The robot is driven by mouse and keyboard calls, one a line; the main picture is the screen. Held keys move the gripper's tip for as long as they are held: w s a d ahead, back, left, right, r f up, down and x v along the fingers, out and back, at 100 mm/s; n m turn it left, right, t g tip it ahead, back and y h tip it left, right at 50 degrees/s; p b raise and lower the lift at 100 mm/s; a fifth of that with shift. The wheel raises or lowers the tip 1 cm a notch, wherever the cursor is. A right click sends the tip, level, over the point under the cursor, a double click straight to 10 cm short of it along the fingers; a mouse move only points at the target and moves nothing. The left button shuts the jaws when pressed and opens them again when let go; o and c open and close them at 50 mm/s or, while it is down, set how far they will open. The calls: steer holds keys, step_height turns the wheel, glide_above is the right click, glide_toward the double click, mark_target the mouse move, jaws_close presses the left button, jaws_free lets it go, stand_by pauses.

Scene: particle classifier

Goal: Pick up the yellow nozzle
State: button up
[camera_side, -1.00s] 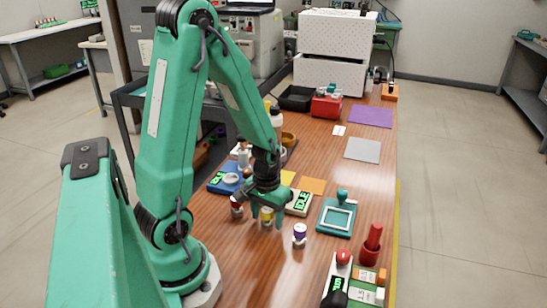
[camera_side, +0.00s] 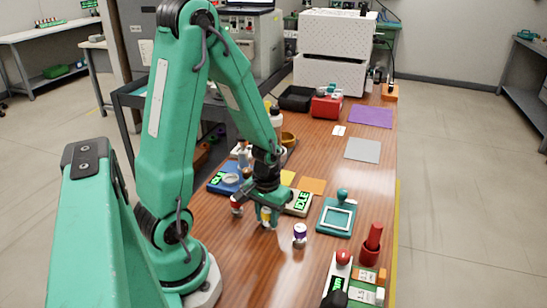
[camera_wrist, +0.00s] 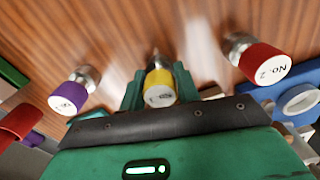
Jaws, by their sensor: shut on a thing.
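The yellow nozzle (camera_wrist: 160,87) is a small yellow cap with a metal tip, seen in the middle of the wrist view. My gripper (camera_wrist: 152,92) is shut on it, with a green finger on either side. In the side view my gripper (camera_side: 267,212) is low over the table's near part, and the yellow nozzle (camera_side: 267,219) shows between its fingers. I cannot tell whether the nozzle touches the table. A purple nozzle (camera_side: 300,233) stands to the right, also in the wrist view (camera_wrist: 70,96). A red nozzle (camera_side: 237,205) stands to the left, marked "No. 2" in the wrist view (camera_wrist: 263,62).
A blue scale-like device (camera_side: 222,184) is at the left, and an "IDLE" display box (camera_side: 300,203) is just behind my gripper. The front-middle wood is clear.

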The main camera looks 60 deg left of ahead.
mark_target(267, 209)
steer(key=shift+r, duration=0.2)
steer(key=shift+r, duration=1.35)
steer(key=s+d+r, duration=0.1)
steer(key=d+r, duration=0.7)
steer(key=d, duration=0.3)
steer(key=shift+s+d, duration=0.3)
steer(key=shift+s, duration=0.05)
